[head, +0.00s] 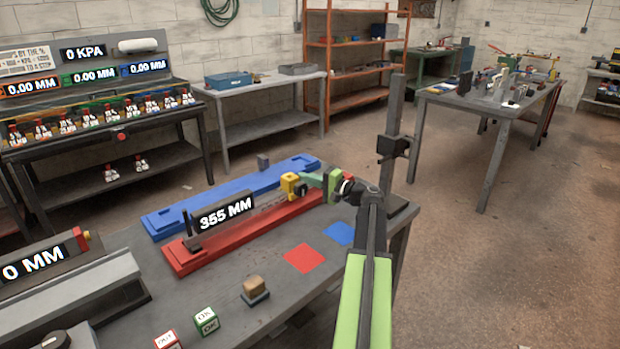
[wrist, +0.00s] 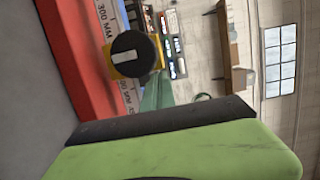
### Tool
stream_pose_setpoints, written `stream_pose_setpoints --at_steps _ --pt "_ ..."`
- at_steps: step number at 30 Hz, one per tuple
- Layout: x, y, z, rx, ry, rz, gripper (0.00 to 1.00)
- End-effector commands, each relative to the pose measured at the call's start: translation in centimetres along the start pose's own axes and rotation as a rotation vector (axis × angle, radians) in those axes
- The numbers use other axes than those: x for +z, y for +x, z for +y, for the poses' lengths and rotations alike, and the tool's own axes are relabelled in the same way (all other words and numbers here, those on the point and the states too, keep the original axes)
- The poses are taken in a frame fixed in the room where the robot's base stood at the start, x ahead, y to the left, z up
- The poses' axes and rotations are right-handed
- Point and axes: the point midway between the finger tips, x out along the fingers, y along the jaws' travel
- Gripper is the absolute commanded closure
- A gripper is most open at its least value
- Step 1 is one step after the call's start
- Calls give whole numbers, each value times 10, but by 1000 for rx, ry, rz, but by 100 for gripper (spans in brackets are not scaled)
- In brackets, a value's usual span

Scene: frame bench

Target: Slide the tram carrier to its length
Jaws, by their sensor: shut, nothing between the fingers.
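The red gauge base (head: 250,232) lies on the near bench, with a display reading 355 MM (head: 226,213) at its left end. A small yellow carrier block (head: 291,182) sits on its rail toward the right end. In the wrist view the yellow carrier (wrist: 153,54) shows a round black knob (wrist: 131,54) and stands beside a printed scale with a 300 MM mark. My gripper (head: 313,181) is shut and empty, close to the right of the carrier. Whether it touches the carrier cannot be told. One green finger (wrist: 190,150) with a dark pad fills the lower wrist view.
A parallel blue base (head: 232,195) lies behind, with a grey block (head: 263,161) by it. Red (head: 304,258) and blue (head: 340,233) squares mark the bench front. A wooden block (head: 255,285) and an OK cube (head: 206,321) stand nearer. A dark post (head: 392,140) rises at the right.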

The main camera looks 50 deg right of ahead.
Motion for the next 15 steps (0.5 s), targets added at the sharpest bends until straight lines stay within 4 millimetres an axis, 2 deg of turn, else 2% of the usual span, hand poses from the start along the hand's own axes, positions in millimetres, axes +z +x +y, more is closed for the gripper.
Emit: stream_pose_setpoints --at_steps 8,15 --pt "6 1 0 0 0 -1 100" --pt "51 10 0 0 0 -4 100"
